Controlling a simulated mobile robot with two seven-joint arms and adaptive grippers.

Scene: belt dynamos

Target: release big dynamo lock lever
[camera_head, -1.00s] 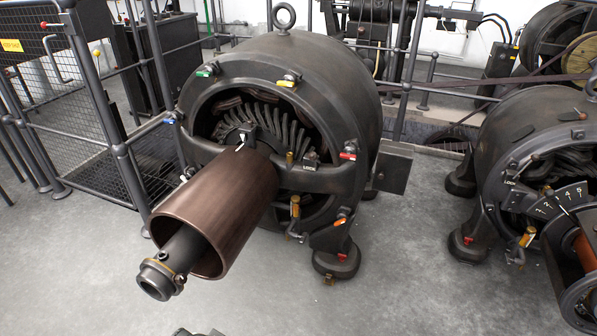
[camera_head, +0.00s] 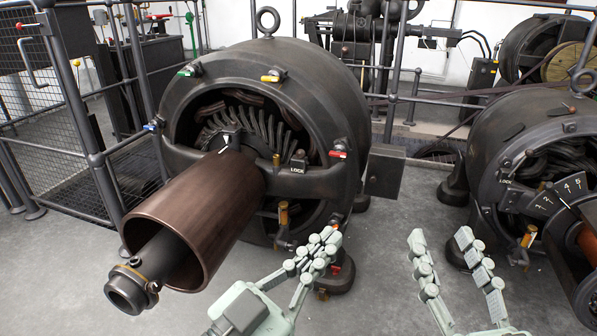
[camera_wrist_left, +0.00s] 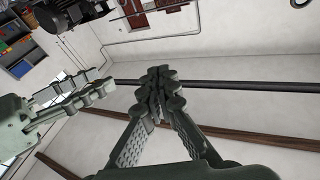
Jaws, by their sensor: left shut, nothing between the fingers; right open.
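The big dynamo (camera_head: 330,105) stands left of centre, with a long brown cylinder (camera_head: 195,205) sticking out of its front. A LOCK plate (camera_head: 298,168) is on its front bar. A small brass-coloured handle (camera_head: 277,165) is beside the plate, and a yellow-handled lever (camera_head: 283,213) hangs below; I cannot tell which is the lock lever. My left gripper (camera_head: 328,240) is shut and empty, in front of the dynamo's lower right in the picture. In the left wrist view its fingers (camera_wrist_left: 160,85) meet. My right gripper (camera_head: 440,240) is open and empty, further right.
Metal railings (camera_head: 75,110) and a mesh fence (camera_head: 40,75) are at the left. Grey floor (camera_head: 400,200) shows between the dynamos.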

